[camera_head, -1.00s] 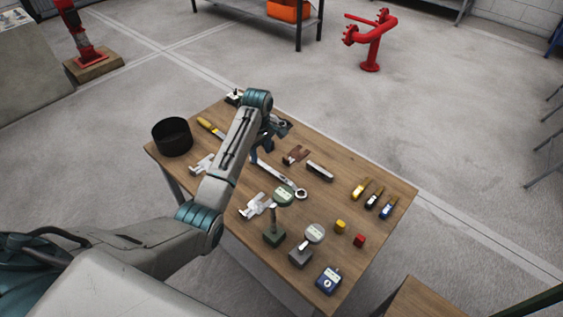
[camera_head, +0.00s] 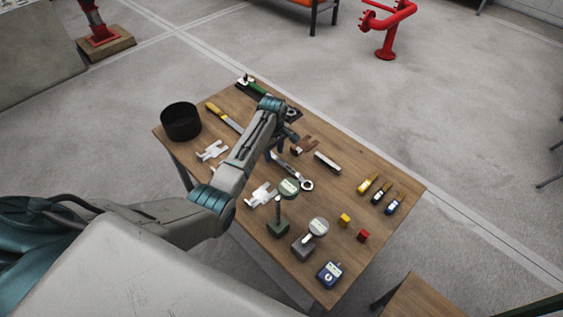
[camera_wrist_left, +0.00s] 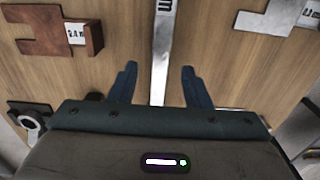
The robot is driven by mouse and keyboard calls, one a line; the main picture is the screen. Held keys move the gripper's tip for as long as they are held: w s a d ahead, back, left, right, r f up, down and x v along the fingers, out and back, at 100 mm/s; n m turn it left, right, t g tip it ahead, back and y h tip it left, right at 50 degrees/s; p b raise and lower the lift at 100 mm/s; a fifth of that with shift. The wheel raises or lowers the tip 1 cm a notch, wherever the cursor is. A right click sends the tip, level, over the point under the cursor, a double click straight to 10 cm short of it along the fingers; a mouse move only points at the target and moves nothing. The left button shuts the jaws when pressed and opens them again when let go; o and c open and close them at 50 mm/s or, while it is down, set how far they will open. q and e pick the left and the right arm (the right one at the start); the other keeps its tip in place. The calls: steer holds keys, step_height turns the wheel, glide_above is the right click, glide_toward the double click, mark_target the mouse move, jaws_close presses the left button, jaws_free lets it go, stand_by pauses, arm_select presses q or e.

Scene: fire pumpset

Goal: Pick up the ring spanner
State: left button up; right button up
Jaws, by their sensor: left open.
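The ring spanner (camera_head: 292,170) is a long silver tool lying flat on the wooden table, its ring end towards the front right. In the left wrist view its shank (camera_wrist_left: 162,50) runs down between the fingers, with dark lettering on it; its ring end is out of that view. My left gripper (camera_head: 284,143) is above the spanner's far end, partly hidden by my wrist. In the left wrist view the gripper (camera_wrist_left: 158,78) is open, one finger on each side of the shank, with wood visible on both sides. My right gripper is not in view.
A brown gauge block (camera_wrist_left: 55,32) and a silver gauge (camera_wrist_left: 275,20) flank the spanner. The right side has free room.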

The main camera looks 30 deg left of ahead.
arm_select(q)
steer(key=shift+f, duration=0.9)
steer(key=shift+c, duration=0.4)
jaws_close()
steer(key=shift+r, duration=0.1)
step_height(320, 180, up, 10)
steer(key=shift+b, duration=0.3)
